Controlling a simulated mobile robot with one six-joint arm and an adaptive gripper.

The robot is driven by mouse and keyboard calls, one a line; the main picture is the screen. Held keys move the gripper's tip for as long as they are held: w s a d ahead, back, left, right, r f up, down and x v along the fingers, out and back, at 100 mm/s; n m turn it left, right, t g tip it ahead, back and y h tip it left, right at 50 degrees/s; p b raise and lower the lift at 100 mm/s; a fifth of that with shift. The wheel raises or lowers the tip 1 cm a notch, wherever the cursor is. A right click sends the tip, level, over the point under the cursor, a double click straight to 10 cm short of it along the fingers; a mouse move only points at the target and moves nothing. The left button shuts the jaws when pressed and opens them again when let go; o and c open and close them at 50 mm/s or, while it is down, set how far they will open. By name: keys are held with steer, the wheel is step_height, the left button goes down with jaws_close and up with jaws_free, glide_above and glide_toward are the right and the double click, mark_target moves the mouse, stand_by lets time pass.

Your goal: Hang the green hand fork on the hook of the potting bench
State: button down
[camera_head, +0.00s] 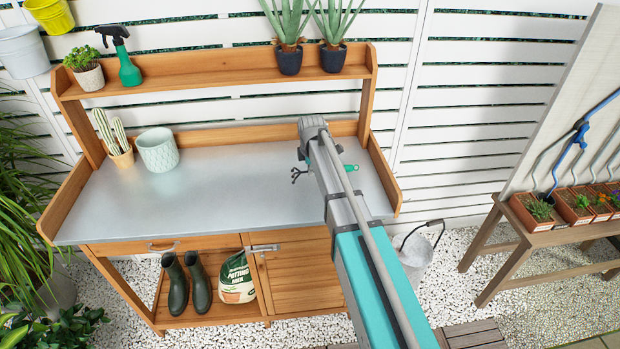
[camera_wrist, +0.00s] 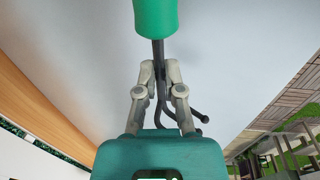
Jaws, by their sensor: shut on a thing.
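The green hand fork shows in the wrist view, with its green handle (camera_wrist: 155,16) at the top and its dark shaft running down between the fingers. Its dark bent tines lie back towards the palm. My gripper (camera_wrist: 159,70) is shut on the shaft. In the head view the fork's tines (camera_head: 297,174) stick out left of my arm and part of the handle shows on the right; my arm hides the fingers. The fork is over the right part of the potting bench's grey top (camera_head: 230,185). I cannot make out the hook in either view.
A cactus pot (camera_head: 122,158) and a pale green pot (camera_head: 158,152) stand at the bench's back left. The upper shelf (camera_head: 210,84) holds plants and a green spray bottle (camera_head: 128,68). The bench's right side panel (camera_head: 384,172) rises beside my arm. The middle of the top is clear.

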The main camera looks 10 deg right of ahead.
mark_target(310, 182)
steer(key=shift+w+f+b, duration=0.5)
steer(key=shift+f+b, duration=0.3)
steer(key=shift+b, duration=0.05)
steer(key=shift+f+b, duration=1)
steer(key=shift+f, duration=0.15)
steer(key=c, duration=0.8)
jaws_free()
steer(key=shift+o, duration=0.2)
steer(key=shift+s, duration=0.1)
step_height(310, 182, up, 14)
steer(key=s+p, duration=0.1)
steer(key=p, duration=1.2)
steer(key=shift+s+f, duration=0.2)
steer(key=shift+s, duration=0.2)
